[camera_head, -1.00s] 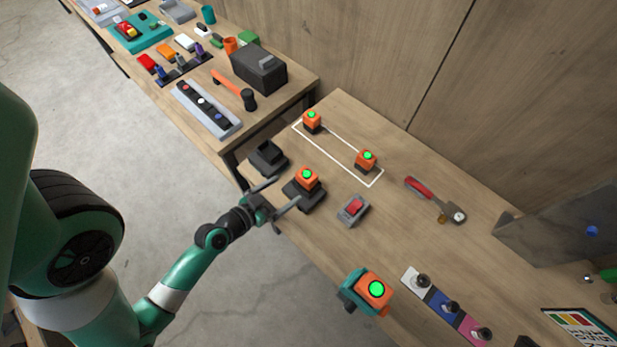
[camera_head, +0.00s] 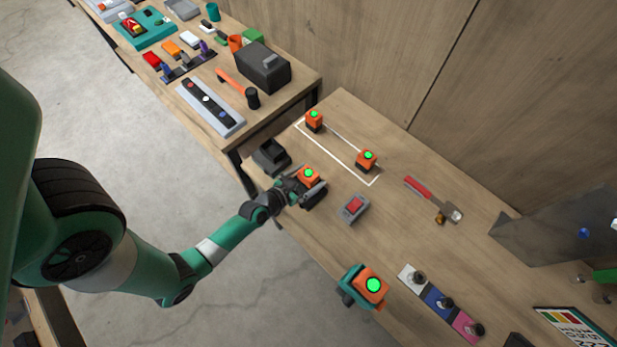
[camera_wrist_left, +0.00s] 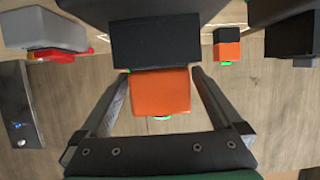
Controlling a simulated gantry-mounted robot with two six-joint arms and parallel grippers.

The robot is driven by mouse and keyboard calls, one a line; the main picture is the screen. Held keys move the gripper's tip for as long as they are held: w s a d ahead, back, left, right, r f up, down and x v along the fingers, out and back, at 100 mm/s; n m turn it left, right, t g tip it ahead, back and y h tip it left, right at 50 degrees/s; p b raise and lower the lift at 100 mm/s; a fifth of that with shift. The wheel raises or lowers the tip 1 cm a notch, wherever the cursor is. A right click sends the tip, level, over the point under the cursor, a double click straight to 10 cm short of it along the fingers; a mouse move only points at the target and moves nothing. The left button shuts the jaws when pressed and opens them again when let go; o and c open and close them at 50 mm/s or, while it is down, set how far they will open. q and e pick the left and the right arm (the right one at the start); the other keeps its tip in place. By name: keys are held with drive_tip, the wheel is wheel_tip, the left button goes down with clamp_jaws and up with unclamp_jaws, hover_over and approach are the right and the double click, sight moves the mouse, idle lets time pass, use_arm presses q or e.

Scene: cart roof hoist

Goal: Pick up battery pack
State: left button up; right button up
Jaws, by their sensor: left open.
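An orange and black battery pack (camera_head: 310,174) with a green-lit top sits in a dark charger on the wooden table. My left gripper (camera_head: 306,180) is open, with a finger on each side of this pack. In the left wrist view the orange part of the pack (camera_wrist_left: 160,93) lies between the two spread fingers, with a gap on both sides. Two similar packs stand by the white outlined rectangle, a far one (camera_head: 314,120) and a nearer one (camera_head: 367,160). My right gripper is not in view.
An empty-looking dark charger (camera_head: 270,156) stands left of the gripper. A grey box with a red switch (camera_head: 354,207) is close on the right. A teal tool with an orange pack (camera_head: 371,286) stands at the front edge. A red-handled tool (camera_head: 432,198) lies farther right.

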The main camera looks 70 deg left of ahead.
sight(311, 170)
use_arm(q)
clamp_jaws()
idle(0.4)
drive_tip(key=shift+r, duration=0.15)
drive_tip(key=shift+r, duration=0.25)
drive_tip(key=r+p, duration=0.3)
drive_tip(key=shift+s+d+r, duration=0.15)
drive_tip(key=shift+s+r, duration=0.1)
drive_tip(key=shift+r, duration=0.05)
drive_tip(key=w+r+v, duration=0.1)
drive_tip(key=v, duration=0.6)
drive_tip(key=w+d+r+v, duration=0.1)
drive_tip(key=r+v, duration=0.1)
drive_tip(key=v, duration=0.6)
drive_tip(key=shift+s+d, duration=0.25)
drive_tip(key=shift+d, duration=0.1)
